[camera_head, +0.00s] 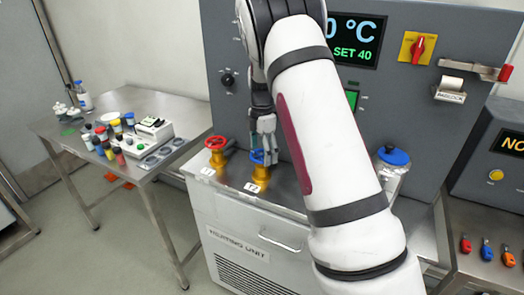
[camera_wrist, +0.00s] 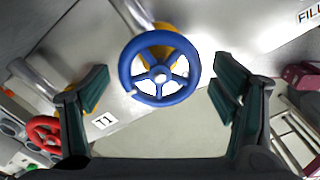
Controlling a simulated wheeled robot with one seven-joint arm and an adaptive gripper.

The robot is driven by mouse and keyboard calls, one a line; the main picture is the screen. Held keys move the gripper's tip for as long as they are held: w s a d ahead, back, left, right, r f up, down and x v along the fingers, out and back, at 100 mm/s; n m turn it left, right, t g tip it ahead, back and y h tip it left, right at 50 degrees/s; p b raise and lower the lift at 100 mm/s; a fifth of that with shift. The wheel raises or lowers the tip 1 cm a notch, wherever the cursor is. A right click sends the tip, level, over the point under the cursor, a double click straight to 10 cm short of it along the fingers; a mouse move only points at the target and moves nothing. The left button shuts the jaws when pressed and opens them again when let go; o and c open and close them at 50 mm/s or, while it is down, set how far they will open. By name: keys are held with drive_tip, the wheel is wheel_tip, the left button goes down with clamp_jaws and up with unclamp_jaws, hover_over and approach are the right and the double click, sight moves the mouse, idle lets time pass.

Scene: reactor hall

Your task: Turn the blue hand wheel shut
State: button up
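The blue hand wheel (camera_wrist: 160,95) is a spoked ring on a yellow valve body, centred in the wrist view between my fingers. In the head view the blue hand wheel (camera_head: 257,156) sits on its yellow body on top of the heating unit, partly hidden by my gripper. My gripper (camera_head: 264,145) points down over it. In the wrist view my gripper (camera_wrist: 160,105) is open, with one finger on each side of the wheel and visible gaps to its rim. I cannot tell the height left between the fingertips and the wheel.
A red hand wheel (camera_head: 215,143) on a yellow body stands just left of the blue one. A lidded jar with a blue top (camera_head: 393,156) stands to the right on the heating unit (camera_head: 240,253). A grey panel with a display (camera_head: 355,40) rises behind. A steel table (camera_head: 150,175) with bottles is at left.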

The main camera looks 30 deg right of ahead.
drive_tip(key=c, duration=0.7)
